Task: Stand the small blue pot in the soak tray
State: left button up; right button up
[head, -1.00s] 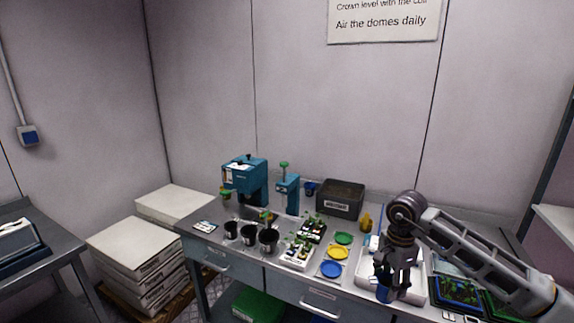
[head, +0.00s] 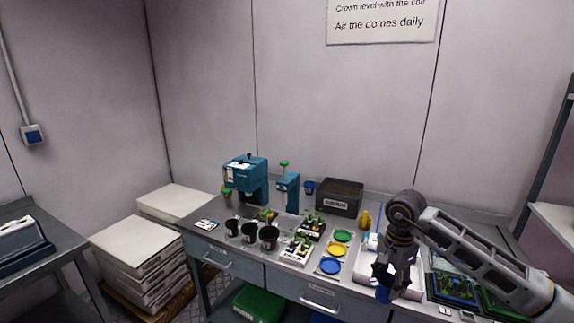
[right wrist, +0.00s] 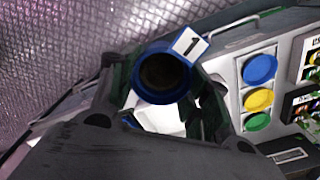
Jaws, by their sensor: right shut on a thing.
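My right gripper (head: 384,284) is shut on the small blue pot (head: 384,294), over the front part of the white soak tray (head: 364,284). In the right wrist view the pot (right wrist: 163,80) shows its round blue rim, dark inside and a white tag marked 1. The gripper fingers lie on either side of it. I cannot tell whether the pot's base touches the tray or hangs above it. My arm hides much of the tray. My left gripper is not in view.
Yellow (head: 337,250), green (head: 342,236) and blue (head: 330,265) discs lie left of the tray. A dark box (head: 340,198) stands behind. Green plant trays (head: 455,288) lie to the right.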

jog(key=shift+w+a+n, duration=0.2)
jog(key=shift+w+n, duration=0.15)
jog(key=shift+n, duration=0.65)
jog(key=shift+w+n, duration=0.2)
jog(key=shift+n, duration=0.6)
jog(key=shift+w+a+n, duration=0.15)
jog(key=shift+w+n, duration=0.1)
jog(key=shift+n, duration=0.45)
jog(key=shift+w+a+f+n, duration=0.15)
jog(key=shift+w+n, duration=0.25)
jog(key=shift+n, duration=0.7)
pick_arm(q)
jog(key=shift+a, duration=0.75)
pick_arm(e)
jog(key=s+a+f+n, duration=0.2)
jog(key=s+f+n, duration=0.1)
jog(key=f, duration=0.4)
jog(key=s+a+f+n, duration=0.2)
jog(key=s+f+n, duration=0.1)
jog(key=f, duration=0.4)
jog(key=shift+s+a+f, duration=0.15)
jog(key=shift+s+f, duration=0.2)
jog(key=shift+s, duration=0.2)
